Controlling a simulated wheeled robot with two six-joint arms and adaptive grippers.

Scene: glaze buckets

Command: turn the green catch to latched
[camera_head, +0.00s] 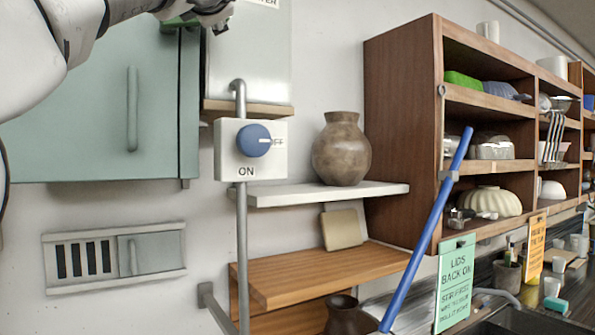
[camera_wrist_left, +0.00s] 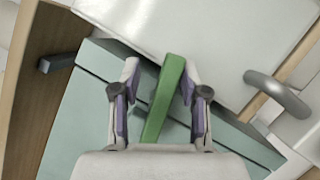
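The green catch (camera_wrist_left: 166,95) is a flat green bar in the left wrist view, lying at a slight slant between my left gripper's fingers. In the head view only a bit of green (camera_head: 178,22) shows under my left gripper (camera_head: 212,14), by the right edge of the pale green cabinet (camera_head: 90,120). My left gripper (camera_wrist_left: 160,85) is open around the bar in the wrist view. Its right finger is close to the bar, and a wider gap shows on the left. Contact cannot be told. The catch's lower end is hidden behind the gripper. My right gripper is in neither view.
A white box (camera_head: 250,60) hangs right of the cabinet, with a grey pipe (camera_head: 241,210) below it. A blue knob (camera_head: 253,140) sits on a plate marked ON and OFF. A vase (camera_head: 341,150) stands on a shelf; a blue pole (camera_head: 430,232) leans farther right.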

